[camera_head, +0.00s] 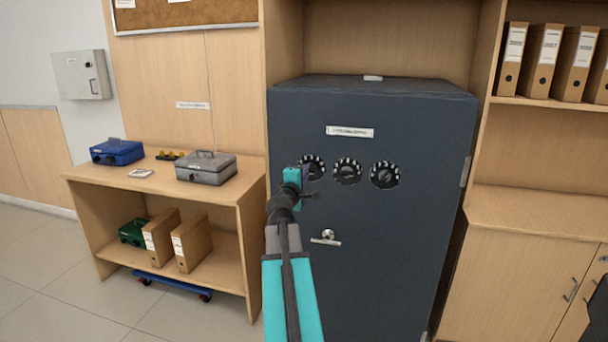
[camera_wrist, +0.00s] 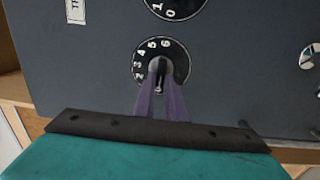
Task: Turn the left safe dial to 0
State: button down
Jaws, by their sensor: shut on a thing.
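The dark grey safe (camera_head: 360,240) stands against the wooden wall with three black dials in a row. The left dial (camera_head: 313,166) is partly covered by my gripper (camera_head: 302,174) in the head view. In the wrist view my gripper's purple fingers (camera_wrist: 161,78) are shut on the knob of the left dial (camera_wrist: 181,62). White numbers 2, 3, 4, 5 and 6 show on its left and upper rim; its 0 cannot be seen. The middle dial (camera_head: 347,171) and right dial (camera_head: 385,174) are clear. The middle dial (camera_wrist: 177,6) shows 1 and 0 at the wrist view's top.
A wooden table (camera_head: 140,182) with a grey cash box (camera_head: 206,167) and blue box (camera_head: 117,152) stands left. A cabinet (camera_head: 530,255) stands right.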

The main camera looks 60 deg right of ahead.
jog(key=c, duration=1.8)
grip_release()
jog(key=shift+s+a, duration=0.1)
jog(key=shift+a, duration=0.1)
jog(key=b+v, duration=0.2)
jog(key=v, duration=0.6)
jog(key=shift+b, duration=0.4)
jog(key=shift+s+a+b, duration=0.1)
jog(key=shift+a+b, duration=0.2)
jog(key=shift+b, duration=0.85)
jog(key=b+v, duration=0.2)
jog(key=b, duration=0.5)
jog(key=shift+f, duration=0.15)
jog(key=shift+b+v, duration=1.25)
jog(key=shift+v, duration=0.15)
